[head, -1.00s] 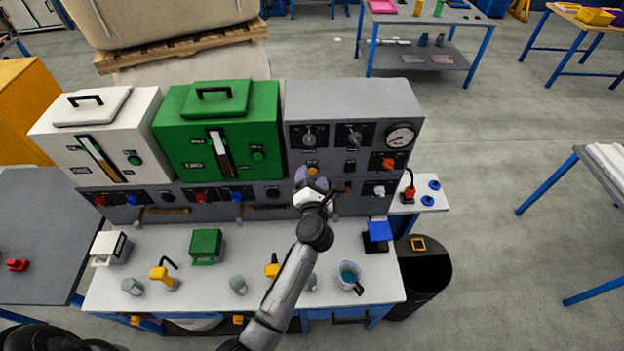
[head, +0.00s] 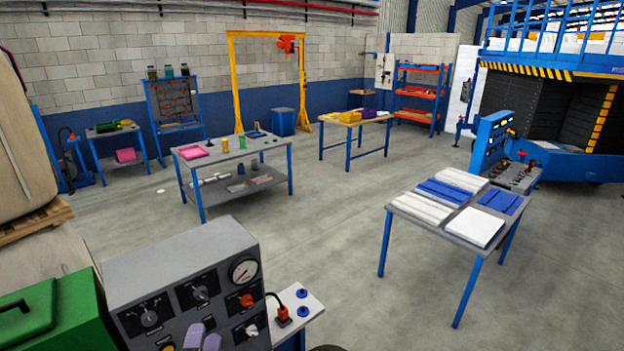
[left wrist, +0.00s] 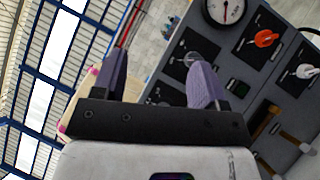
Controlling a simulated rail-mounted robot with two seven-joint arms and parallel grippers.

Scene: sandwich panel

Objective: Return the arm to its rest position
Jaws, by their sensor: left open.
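My left gripper (head: 201,337) shows only its purple fingertips at the bottom edge of the head view, in front of the grey control panel (head: 168,267). In the left wrist view the two purple fingers of my left gripper (left wrist: 163,82) stand apart with nothing between them. The grey panel (left wrist: 285,108) with its gauge and knobs lies beyond the fingers on the right there. The rest of the left arm is hidden below the head view. My right gripper is in neither view.
A green box (head: 62,318) stands left of the panel. A small white shelf (head: 312,302) with an orange-red plug and blue knobs adjoins its right. A table with white and blue slabs (head: 400,207) stands at right. The grey floor (head: 330,215) between the tables is clear.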

